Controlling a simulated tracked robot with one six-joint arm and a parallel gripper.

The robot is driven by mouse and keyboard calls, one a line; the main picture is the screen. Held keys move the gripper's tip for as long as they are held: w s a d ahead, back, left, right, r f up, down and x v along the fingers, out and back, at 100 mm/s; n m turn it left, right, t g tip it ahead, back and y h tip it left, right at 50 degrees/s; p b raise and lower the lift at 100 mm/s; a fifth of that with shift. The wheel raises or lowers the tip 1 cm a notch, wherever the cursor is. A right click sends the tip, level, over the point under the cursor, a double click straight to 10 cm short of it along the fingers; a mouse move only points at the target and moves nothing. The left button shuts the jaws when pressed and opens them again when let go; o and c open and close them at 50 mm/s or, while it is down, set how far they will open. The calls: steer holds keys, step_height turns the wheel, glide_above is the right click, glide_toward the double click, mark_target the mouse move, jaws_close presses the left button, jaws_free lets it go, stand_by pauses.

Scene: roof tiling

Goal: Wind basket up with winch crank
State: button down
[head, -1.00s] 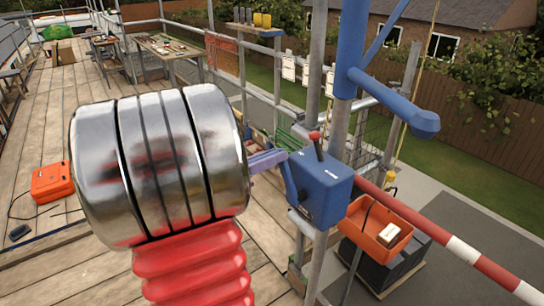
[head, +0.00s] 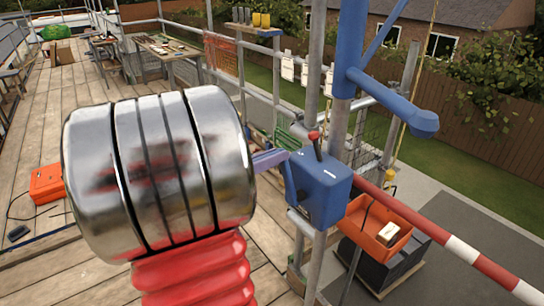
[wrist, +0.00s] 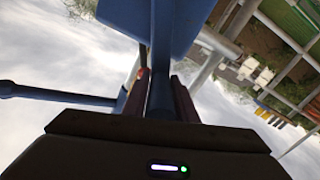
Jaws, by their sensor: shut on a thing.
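The blue winch (head: 322,190) is fixed to the scaffold post, with a red-knobbed lever (head: 315,138) on top. Its blue crank (head: 291,184) is on the left side. My gripper (head: 268,160) shows only as purple fingers at the crank; my shiny arm link hides the rest. In the wrist view, my gripper (wrist: 160,88) is shut around the crank's blue bar (wrist: 163,60). The orange basket (head: 372,232) hangs at the lower right, outside the rail, below a yellow hook (head: 390,188). A pale box lies in it.
A blue hoist arm (head: 390,100) reaches out above the basket. A red-and-white barrier bar (head: 450,240) runs to the lower right. Dark stacked goods (head: 385,272) sit on a pallet below the basket. An orange case (head: 47,184) stands on the planks at left.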

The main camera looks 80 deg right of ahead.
steer(key=shift+f, duration=0.1)
steer(key=c, duration=1.5)
jaws_free()
steer(key=shift+a, duration=0.1)
steer(key=shift+v, duration=6.9)
